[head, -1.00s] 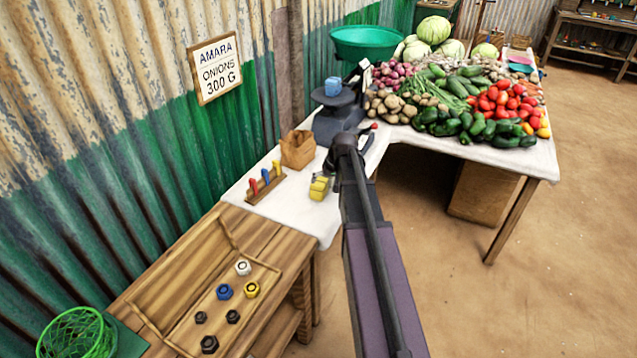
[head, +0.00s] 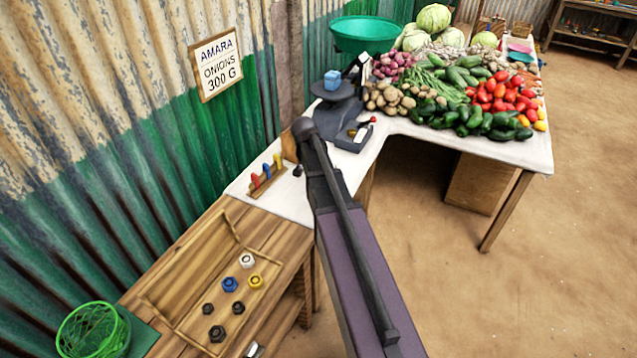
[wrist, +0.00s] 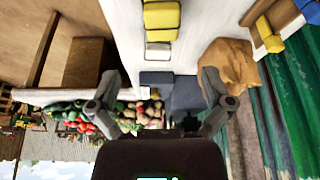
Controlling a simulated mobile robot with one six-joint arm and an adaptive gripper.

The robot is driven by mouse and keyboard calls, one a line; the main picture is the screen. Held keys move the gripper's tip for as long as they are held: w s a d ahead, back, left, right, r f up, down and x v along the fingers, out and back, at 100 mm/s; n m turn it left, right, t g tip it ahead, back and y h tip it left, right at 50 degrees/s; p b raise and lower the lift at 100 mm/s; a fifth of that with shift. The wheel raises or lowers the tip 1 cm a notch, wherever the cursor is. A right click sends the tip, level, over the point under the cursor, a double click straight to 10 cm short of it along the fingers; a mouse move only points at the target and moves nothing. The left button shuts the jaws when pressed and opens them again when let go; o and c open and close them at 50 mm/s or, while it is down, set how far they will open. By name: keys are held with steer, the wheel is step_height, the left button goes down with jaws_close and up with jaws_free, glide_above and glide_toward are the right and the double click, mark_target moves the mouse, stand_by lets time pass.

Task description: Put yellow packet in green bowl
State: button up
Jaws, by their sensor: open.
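Yellow packets (wrist: 162,15) show at the top of the wrist view, on the white cloth. They look stacked or in a row; I cannot tell which. In the head view my arm hides them. The green bowl (head: 371,34) is wide and stands at the back of the stall, beyond the dark scale. I see nothing in its visible part. My gripper (wrist: 163,95) is open and empty in the wrist view, its two fingers spread wide, apart from the packets. In the head view it is mostly hidden behind my arm.
A brown paper bag (wrist: 228,66) stands beside the packets. A scale (head: 338,108) carries a blue block (head: 332,80). A peg rack (head: 266,182) sits near the wall. Vegetables crowd the right of the table. A wooden tray (head: 160,300) and green basket (head: 93,330) are nearer.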

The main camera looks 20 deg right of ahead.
steer(key=shift+f, duration=0.1)
steer(key=b+x, duration=0.7)
steer(key=x, duration=0.1)
steer(key=shift+b, duration=0.3)
steer(key=shift+f, duration=0.25)
steer(key=shift+d+f+b, duration=0.1)
steer(key=shift+b, duration=0.2)
steer(key=shift+b+x, duration=2.25)
steer(key=shift+x, duration=0.25)
steer(key=shift+w, duration=0.2)
steer(key=c, duration=1.3)
